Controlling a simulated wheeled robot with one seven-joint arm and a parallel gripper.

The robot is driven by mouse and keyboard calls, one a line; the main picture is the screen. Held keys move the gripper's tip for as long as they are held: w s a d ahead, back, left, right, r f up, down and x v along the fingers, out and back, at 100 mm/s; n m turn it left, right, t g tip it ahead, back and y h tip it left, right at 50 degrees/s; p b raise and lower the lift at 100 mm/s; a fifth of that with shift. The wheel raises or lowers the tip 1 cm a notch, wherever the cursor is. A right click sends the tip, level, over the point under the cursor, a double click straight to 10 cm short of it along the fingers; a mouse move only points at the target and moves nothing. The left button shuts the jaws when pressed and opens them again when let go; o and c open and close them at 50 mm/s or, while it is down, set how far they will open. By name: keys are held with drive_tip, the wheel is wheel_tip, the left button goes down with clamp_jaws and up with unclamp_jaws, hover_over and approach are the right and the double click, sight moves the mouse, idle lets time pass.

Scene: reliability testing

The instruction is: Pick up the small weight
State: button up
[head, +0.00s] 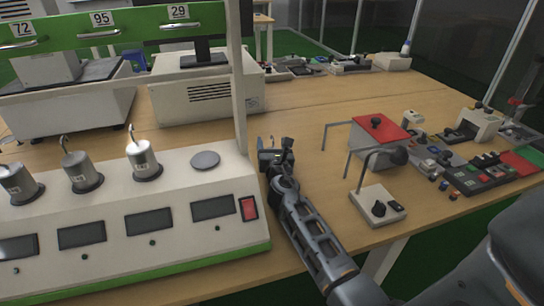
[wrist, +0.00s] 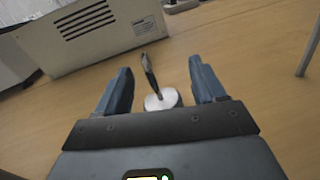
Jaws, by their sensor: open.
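My gripper (head: 275,150) is open above the wooden table, just right of the white weighing device. In the wrist view its two blue-grey fingers (wrist: 162,85) stand apart. A small weight with a pale round top (wrist: 170,99) and a thin dark hook shows between them. Its lower part is hidden by my gripper's body, and I cannot tell whether either finger touches it. In the head view I cannot make this weight out behind my gripper. Three other hooked metal weights (head: 143,160) stand on round pads of the weighing device (head: 180,235).
An empty round pad (head: 205,160) is at the device's right end. A white vented box (head: 205,90) stands behind, also in the wrist view (wrist: 95,35). A red-topped stand (head: 378,132), a lamp-like fixture (head: 377,205) and button panels (head: 480,175) stand right. The table between is mostly clear.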

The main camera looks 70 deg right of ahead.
drive_tip(key=shift+c, duration=0.4)
drive_tip(key=shift+f, duration=0.1)
clamp_jaws()
idle(0.3)
